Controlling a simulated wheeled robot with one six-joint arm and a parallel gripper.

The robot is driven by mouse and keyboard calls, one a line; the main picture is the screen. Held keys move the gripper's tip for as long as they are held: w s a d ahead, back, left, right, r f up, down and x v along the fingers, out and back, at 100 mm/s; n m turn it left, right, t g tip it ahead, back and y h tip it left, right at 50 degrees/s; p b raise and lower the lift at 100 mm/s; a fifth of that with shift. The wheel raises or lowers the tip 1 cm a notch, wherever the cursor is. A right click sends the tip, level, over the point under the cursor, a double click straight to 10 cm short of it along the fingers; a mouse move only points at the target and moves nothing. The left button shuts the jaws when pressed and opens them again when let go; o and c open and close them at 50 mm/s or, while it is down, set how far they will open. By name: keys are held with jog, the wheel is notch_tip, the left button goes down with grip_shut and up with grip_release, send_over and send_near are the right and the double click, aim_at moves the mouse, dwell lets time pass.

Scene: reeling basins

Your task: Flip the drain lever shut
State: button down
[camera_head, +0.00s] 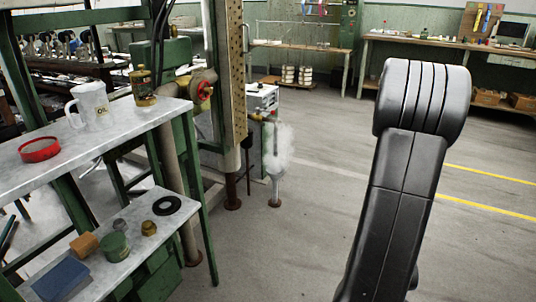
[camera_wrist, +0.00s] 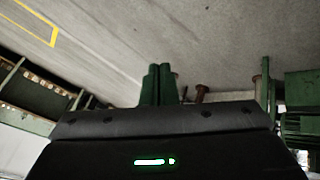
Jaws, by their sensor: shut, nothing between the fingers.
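I cannot make out a drain lever for certain in either view. In the head view, a round fitting with a red part (camera_head: 204,91) sits on the green frame at the left. Behind it, a pale steaming pipe (camera_head: 275,188) stands on the floor, and white vapour hides its upper part. In the wrist view, my gripper (camera_wrist: 157,70) shows as two dark green fingers pressed together, with nothing between them. It is over bare floor and touches nothing that I can see. My gripper is out of the head view, where only my dark arm shows.
A tall perforated post (camera_head: 231,70) stands mid-left. The floor (camera_head: 300,240) around my arm is clear.

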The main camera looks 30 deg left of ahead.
jog(key=w+a+r+n+t+y+p, duration=0.1)
jog(key=w+a+r+n+y, duration=0.15)
jog(key=a+n, duration=0.3)
jog(key=w+a+r+n+t+y+p, duration=0.1)
jog(key=w+a+r+n+y+p, duration=0.1)
jog(key=a+n+y, duration=0.3)
jog(key=s+a+r+n+g+y+p, duration=0.1)
jog(key=a+r+n+y, duration=0.2)
jog(key=a, duration=0.3)
jog(key=s+a+r+n+g+y+p, duration=0.1)
jog(key=s+a+r+n+g+y, duration=0.1)
jog(key=a+r+n+y, duration=0.2)
jog(key=shift+s+a+n, duration=0.3)
jog(key=shift+a+n, duration=0.55)
jog(key=shift+a, duration=0.1)
jog(key=shift+w+r, duration=0.1)
jog(key=shift+r, duration=0.05)
